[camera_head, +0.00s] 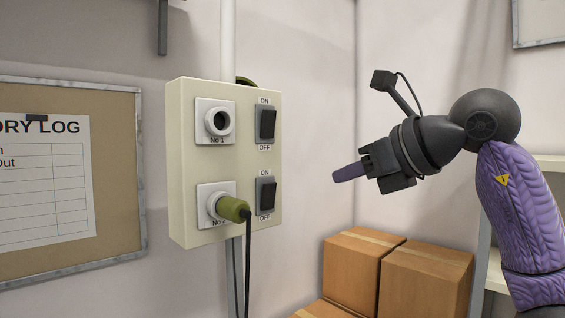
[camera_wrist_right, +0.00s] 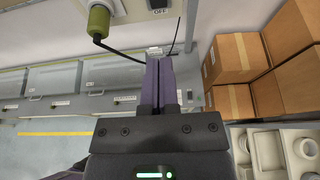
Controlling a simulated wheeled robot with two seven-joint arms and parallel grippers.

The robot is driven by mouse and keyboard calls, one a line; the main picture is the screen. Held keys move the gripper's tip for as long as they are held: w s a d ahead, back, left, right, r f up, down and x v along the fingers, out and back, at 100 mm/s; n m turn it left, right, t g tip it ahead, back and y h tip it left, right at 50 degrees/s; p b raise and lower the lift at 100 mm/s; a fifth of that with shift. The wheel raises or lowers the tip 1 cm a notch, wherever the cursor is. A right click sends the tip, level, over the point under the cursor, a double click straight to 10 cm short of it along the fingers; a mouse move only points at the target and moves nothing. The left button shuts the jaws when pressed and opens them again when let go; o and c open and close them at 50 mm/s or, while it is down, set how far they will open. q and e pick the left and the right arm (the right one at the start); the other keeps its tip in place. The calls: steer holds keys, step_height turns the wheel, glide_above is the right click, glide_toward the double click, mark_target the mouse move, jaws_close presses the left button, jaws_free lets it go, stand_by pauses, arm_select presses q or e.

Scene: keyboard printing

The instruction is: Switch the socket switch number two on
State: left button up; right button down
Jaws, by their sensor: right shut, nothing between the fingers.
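A beige socket box (camera_head: 176,150) is mounted on the wall in the head view. Socket No 1 (camera_head: 218,122) is empty, with its switch (camera_head: 267,124) to its right. Below, an olive-green plug (camera_head: 233,208) with a black cord sits in socket No 2 (camera_head: 207,190). The dark rocker switch number two (camera_head: 266,192) lies to its right, between ON and OFF labels. My right gripper (camera_head: 337,175) is shut and empty, to the right of the box and apart from it. In the right wrist view its closed fingers (camera_wrist_right: 159,60) point up, below the green plug (camera_wrist_right: 98,20). My left gripper is not seen.
Cardboard boxes (camera_head: 425,277) are stacked on the right below my right arm. A log board (camera_head: 70,258) hangs on the wall to the left. The black cord (camera_head: 248,265) hangs below the box. The space between the gripper and the switches looks free.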

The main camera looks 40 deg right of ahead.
steer(key=p, duration=0.1)
glide_toward(271, 190)
step_height(271, 190, down, 3)
steer(key=w, duration=0.4)
steer(key=w+p, duration=0.2)
steer(key=shift+a+r, duration=0.25)
steer(key=shift+r, duration=0.1)
steer(key=shift+w+f, duration=0.1)
steer(key=shift+w, duration=0.1)
